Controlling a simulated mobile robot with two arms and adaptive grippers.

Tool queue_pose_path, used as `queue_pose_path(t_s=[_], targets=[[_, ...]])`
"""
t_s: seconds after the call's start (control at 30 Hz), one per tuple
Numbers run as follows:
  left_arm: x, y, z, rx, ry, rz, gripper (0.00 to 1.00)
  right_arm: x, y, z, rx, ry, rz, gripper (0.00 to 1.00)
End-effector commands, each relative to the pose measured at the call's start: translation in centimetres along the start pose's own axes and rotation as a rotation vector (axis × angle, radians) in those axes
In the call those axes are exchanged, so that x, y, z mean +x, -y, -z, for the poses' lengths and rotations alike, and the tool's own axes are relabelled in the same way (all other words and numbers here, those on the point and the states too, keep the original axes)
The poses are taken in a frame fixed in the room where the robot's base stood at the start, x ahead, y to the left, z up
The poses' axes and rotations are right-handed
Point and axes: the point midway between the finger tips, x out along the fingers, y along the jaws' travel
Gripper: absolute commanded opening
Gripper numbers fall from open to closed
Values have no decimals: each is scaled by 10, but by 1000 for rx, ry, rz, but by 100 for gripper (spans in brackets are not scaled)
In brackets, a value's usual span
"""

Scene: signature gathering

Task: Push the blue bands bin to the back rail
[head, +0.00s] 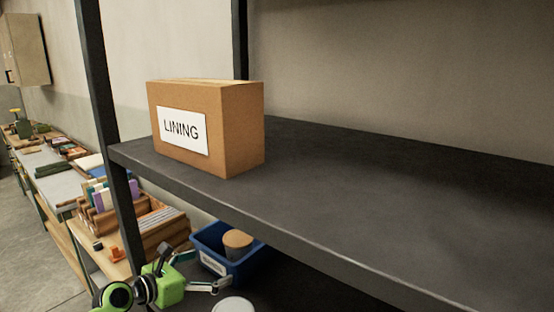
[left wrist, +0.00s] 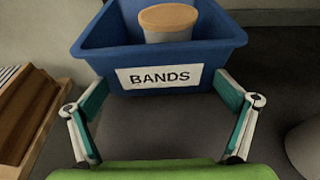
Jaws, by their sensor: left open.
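The blue bin (head: 252,262) stands on the lower shelf, partly hidden under the upper shelf's front edge. In the left wrist view the bin (left wrist: 200,58) faces me with a white label reading BANDS, and a round tub with a tan lid (left wrist: 168,24) sits inside it. My left gripper (head: 206,272) is in front of the bin. In the left wrist view its fingers (left wrist: 160,97) are spread wide, with nothing between them, their tips near the bin's lower front corners. I cannot tell whether they touch it. My right gripper is not in view.
A cardboard box (head: 236,130) marked LINING stands on the upper shelf (head: 370,200), above the bin. A dark post (head: 98,110) rises at the left. A wooden rack (head: 155,222) is left of the bin. A pale round object (left wrist: 306,148) is at the right.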

Motion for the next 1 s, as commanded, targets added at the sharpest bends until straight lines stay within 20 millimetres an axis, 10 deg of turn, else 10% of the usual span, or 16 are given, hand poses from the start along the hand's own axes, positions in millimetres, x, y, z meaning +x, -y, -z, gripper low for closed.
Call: queue_pose_path(t_s=[1.0], targets=[[31,0,-10,0,1,0,97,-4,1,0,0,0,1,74]])
